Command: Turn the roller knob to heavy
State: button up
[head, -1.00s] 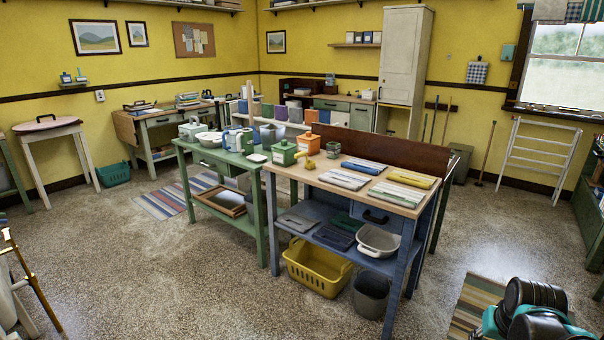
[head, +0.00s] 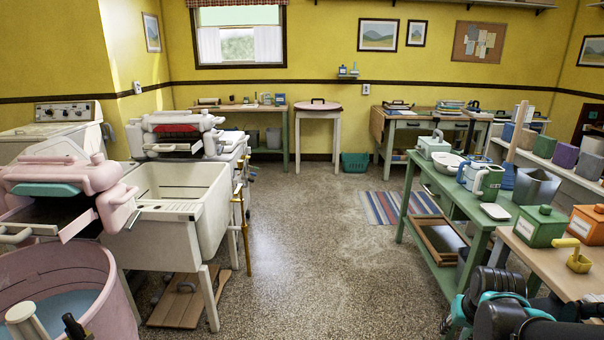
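A pink wringer (head: 62,180) with a pale blue-green top bar stands at the left, above a pink wash tub (head: 55,290) with bluish water. A second, whitish wringer (head: 178,133) with a dark red part stands farther back. I cannot make out a roller knob or a "heavy" mark on either wringer. A white machine (head: 50,138) at the far left has a panel with small dials (head: 66,111). Black and teal links of my arm show at the bottom right. My gripper cannot be picked out in this view.
A white sink (head: 205,200) on legs stands beside the pink wringer. A green table (head: 420,215) and a wooden-topped bench (head: 555,270) with boxes stand at the right. The speckled floor (head: 300,250) between is clear, with a striped rug (head: 388,208) farther back.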

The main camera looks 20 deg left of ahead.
aim_at(97, 159)
jog(key=i+j+u, duration=0.1)
jog(key=i+u, duration=0.8)
jog(key=i+l+u, duration=0.25)
jog(key=u, duration=0.15)
jog(key=i+l+u, duration=0.45)
jog(key=i+j, duration=0.05)
jog(key=j, duration=0.05)
